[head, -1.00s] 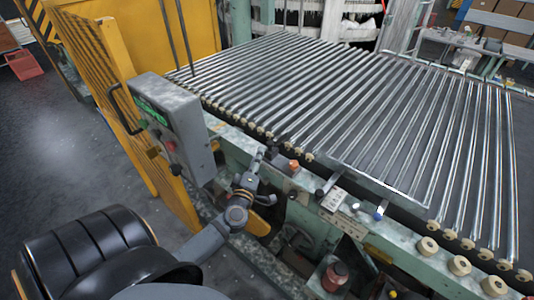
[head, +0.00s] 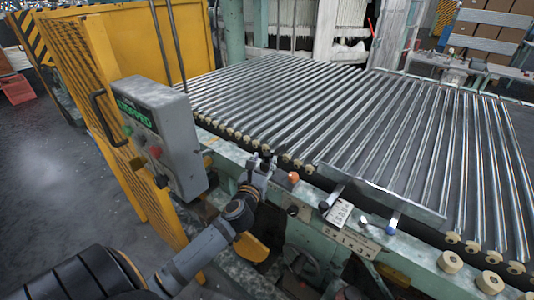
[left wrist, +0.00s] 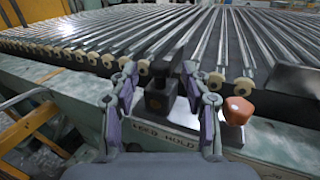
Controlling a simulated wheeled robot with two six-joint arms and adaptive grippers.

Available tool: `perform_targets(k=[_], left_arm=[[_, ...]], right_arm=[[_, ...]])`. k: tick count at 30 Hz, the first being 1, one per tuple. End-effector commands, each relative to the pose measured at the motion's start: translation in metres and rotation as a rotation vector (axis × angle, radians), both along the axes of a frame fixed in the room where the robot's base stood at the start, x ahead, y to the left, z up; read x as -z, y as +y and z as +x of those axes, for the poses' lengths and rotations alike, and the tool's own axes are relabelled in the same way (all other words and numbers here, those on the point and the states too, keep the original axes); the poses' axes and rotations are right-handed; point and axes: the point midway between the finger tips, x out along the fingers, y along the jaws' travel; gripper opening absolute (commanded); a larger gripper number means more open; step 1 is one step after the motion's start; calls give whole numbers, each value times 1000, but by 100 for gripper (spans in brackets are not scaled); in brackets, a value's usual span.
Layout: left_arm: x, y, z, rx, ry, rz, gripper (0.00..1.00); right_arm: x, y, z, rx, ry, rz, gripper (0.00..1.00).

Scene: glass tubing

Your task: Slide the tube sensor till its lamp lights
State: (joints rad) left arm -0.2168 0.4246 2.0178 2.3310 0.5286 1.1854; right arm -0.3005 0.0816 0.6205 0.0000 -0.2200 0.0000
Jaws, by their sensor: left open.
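A black block with a knob on top, which may be the tube sensor, stands at the edge of the tube bed in the left wrist view (left wrist: 158,98). Its black top also shows in the head view (head: 267,158). My left gripper (left wrist: 160,72) is open, with one finger on each side of the block; contact cannot be told. In the head view the gripper (head: 260,170) is at the rail. An orange cap (left wrist: 238,110) is right of the block, also in the head view (head: 293,177); I cannot tell whether it is a lamp or lit. My right gripper is not in view.
Glass tubes (head: 300,95) lie in rows on rollers behind the rail. A grey control box (head: 160,135) stands left of my left arm.

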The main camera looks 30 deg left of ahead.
Motion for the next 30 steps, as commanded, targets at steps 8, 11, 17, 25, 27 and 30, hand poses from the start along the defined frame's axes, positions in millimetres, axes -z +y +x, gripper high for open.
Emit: perform_targets(k=[8,11,17,25,27,30], left_arm=[[0,12,38,0,0,0,48],[1,13,42,0,2,0,48],[1,14,42,0,2,0,48],[1,14,42,0,2,2,14],[1,14,42,0,2,2,4],[1,14,42,0,3,1,0]], right_arm=[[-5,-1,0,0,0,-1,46],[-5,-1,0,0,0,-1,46],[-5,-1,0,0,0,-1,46],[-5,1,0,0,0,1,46],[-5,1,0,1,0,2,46],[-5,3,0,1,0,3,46]])
